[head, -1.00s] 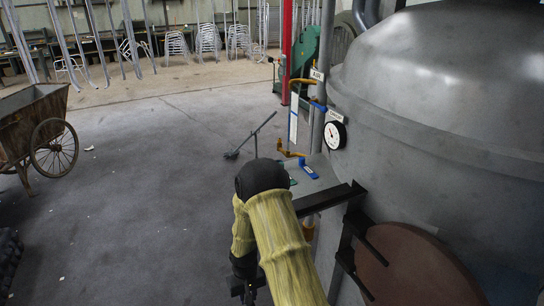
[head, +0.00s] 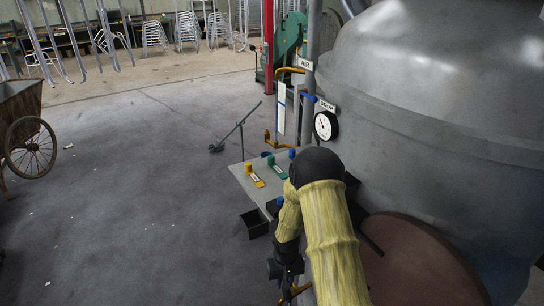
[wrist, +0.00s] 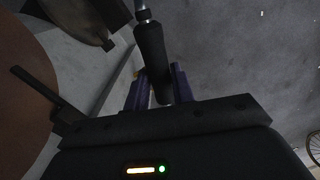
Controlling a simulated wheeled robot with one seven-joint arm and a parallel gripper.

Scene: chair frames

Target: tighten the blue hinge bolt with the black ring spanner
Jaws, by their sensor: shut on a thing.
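In the wrist view my gripper (wrist: 158,80) has its purple fingers closed around a black handle (wrist: 151,50). A metal shank leaves the handle at the top of the picture; its far end is out of frame, so I cannot see a ring. A blue-topped piece (head: 292,154) shows just behind my arm on the grey shelf, partly hidden. I cannot tell whether it is the blue hinge bolt. The tool's distance from it cannot be judged.
The grey shelf (head: 240,178) carries a yellow piece (head: 253,176) and a green piece (head: 276,168) with tags. A black bin (head: 254,222) is below it. The large grey vessel (head: 430,90) and brown disc (head: 420,262) block the right. Floor at left is clear, beyond it a cart (head: 25,130).

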